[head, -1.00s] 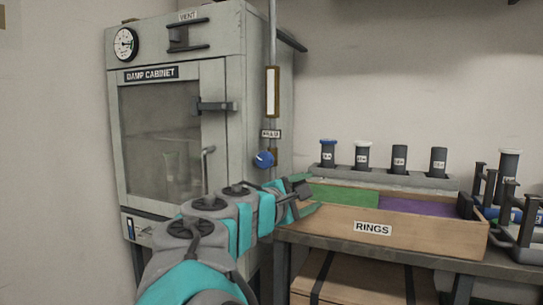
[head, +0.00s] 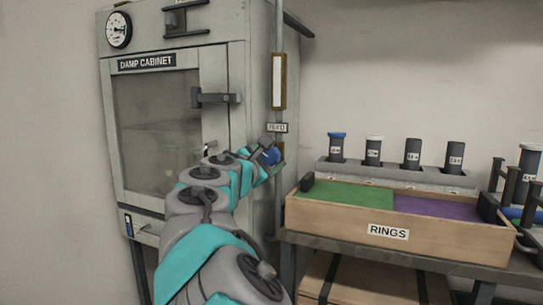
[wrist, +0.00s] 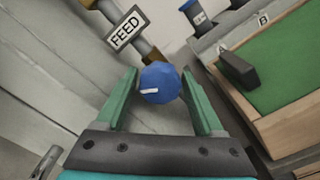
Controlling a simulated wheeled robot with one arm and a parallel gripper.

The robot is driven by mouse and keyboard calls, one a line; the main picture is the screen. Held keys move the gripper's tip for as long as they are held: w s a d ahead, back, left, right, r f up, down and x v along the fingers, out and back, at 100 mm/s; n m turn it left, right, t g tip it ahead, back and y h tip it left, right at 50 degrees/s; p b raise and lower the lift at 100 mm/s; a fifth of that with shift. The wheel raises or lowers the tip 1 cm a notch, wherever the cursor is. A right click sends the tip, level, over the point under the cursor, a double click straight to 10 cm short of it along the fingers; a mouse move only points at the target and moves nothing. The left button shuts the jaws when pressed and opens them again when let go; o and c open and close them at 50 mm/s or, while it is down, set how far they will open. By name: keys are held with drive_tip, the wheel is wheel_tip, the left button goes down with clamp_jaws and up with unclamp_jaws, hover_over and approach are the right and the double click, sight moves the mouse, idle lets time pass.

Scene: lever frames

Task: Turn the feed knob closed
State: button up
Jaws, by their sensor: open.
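The blue feed knob (wrist: 160,84) has a white pointer mark and sits on a brass fitting under a FEED label (wrist: 126,29). In the wrist view it lies between the tips of my open gripper (wrist: 162,97), with one green finger on each side; I cannot tell whether either finger touches it. In the head view the knob (head: 272,156) shows just beyond my gripper (head: 268,152), partly hidden by it. The label (head: 277,128) is above the knob on the vertical pipe.
The damp cabinet (head: 158,130) stands left of the pipe, its door handle close to my arm. A sight tube (head: 278,80) is above the knob.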

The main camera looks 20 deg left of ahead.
drive_tip(key=shift+w, duration=0.3)
drive_tip(key=shift+c, duration=0.4)
drive_tip(key=c, duration=1)
